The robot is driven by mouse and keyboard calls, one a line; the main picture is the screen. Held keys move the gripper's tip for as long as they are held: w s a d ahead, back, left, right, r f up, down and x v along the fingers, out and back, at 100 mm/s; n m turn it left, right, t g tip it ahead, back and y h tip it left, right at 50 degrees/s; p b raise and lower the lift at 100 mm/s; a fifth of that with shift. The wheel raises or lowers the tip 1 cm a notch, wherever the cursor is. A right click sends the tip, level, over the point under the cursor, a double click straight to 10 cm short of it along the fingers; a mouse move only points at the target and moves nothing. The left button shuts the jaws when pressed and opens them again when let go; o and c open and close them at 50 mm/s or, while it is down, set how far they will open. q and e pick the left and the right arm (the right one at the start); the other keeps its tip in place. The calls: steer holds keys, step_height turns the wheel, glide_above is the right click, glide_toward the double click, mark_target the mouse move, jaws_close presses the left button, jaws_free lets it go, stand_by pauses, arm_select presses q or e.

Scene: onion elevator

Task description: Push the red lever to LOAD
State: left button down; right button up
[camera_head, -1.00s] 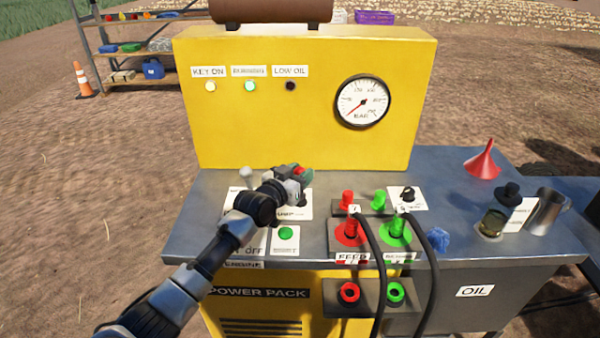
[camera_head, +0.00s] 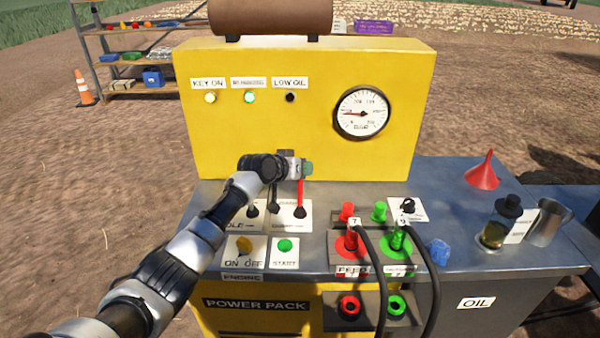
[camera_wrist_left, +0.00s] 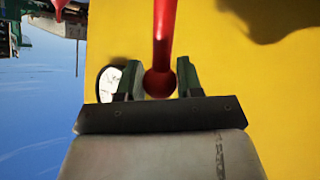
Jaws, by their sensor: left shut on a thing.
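The red lever (camera_head: 300,194) stands about upright on its white label plate on the grey deck, in front of the yellow panel. The lettering on that plate is too small to read. My left gripper (camera_head: 301,167) is at the top of the lever, shut on it. The gripper hides the lever's knob in the head view. In the left wrist view the red lever (camera_wrist_left: 165,38) runs down to a round red knob between the two green-padded fingers (camera_wrist_left: 159,78). My right gripper is not in view.
A dark lever (camera_head: 273,196) stands just left of the red one. Green and red hydraulic couplings (camera_head: 350,245) with black hoses stand to the right. The pressure gauge (camera_head: 362,113) is on the yellow panel (camera_head: 300,60). A red funnel (camera_head: 483,172) stands farther right.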

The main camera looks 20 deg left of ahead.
arm_select(q)
steer(key=shift+w+a, duration=0.1)
steer(key=shift+w, duration=0.1)
stand_by(0.3)
steer(key=c, duration=1.1)
jaws_free()
steer(key=o, duration=0.3)
steer(key=shift+w, duration=0.1)
steer(key=shift+o, duration=0.2)
steer(key=v, duration=1.1)
steer(key=shift+f, duration=0.1)
